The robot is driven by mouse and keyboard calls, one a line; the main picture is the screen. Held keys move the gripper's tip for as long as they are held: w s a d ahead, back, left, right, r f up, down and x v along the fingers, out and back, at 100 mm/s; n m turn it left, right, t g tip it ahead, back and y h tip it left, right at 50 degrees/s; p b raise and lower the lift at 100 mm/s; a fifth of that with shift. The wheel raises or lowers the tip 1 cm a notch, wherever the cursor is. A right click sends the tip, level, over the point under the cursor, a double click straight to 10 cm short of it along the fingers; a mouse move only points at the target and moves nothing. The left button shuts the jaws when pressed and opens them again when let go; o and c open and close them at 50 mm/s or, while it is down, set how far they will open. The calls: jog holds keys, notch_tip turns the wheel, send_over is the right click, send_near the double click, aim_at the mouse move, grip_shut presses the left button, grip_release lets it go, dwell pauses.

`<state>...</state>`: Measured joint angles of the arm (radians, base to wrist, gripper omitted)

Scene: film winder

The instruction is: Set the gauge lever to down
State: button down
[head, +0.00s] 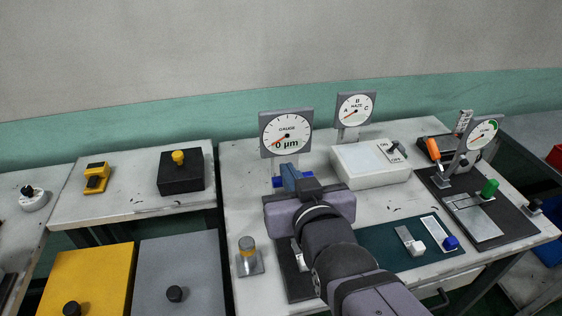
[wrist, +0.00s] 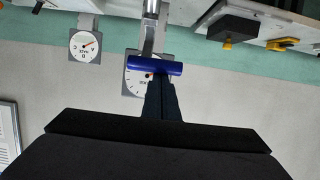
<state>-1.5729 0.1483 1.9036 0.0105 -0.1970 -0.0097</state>
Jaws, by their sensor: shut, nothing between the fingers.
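The gauge (head: 286,133) is a round white dial on a grey plate at the back of the bench, reading 0 µm. The gauge lever's blue crossbar handle (head: 278,183) shows just in front of its post, partly hidden by my gripper (head: 289,176). In the wrist view, which is upside down, the blue handle (wrist: 155,65) caps a metal arm, so the lever appears raised. The gauge dial (wrist: 136,83) is behind it. My gripper (wrist: 161,82) is shut and empty, its fingertips at the handle; I cannot tell whether they touch.
A haze dial (head: 355,110) and a white box (head: 370,163) stand to the right. An orange-handled lever (head: 434,150), a green knob (head: 490,187) and sliders are farther right.

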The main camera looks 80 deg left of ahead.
jog(key=d+f+y+b, duration=0.3)
jog(key=f+b, duration=0.1)
jog(key=b, duration=1)
jog(key=d+f+y+b, duration=0.3)
jog(key=f+y+b, duration=0.1)
jog(key=b, duration=1.1)
jog(key=d+f+y+b, duration=0.4)
jog(key=f+b, duration=0.1)
jog(key=b, duration=1)
jog(key=shift+f, duration=0.3)
jog(key=shift+b, duration=0.45)
jog(key=shift+d+f, duration=0.1)
jog(key=shift+d, duration=0.05)
jog(key=b+v, duration=0.5)
jog(key=b, duration=0.1)
jog(key=shift+d, duration=0.35)
jog(key=b+v, duration=0.2)
jog(key=b, duration=0.5)
jog(key=shift+d, duration=0.25)
jog(key=b, duration=0.3)
jog(key=shift+d+f, duration=0.2)
jog(key=shift+d, duration=0.1)
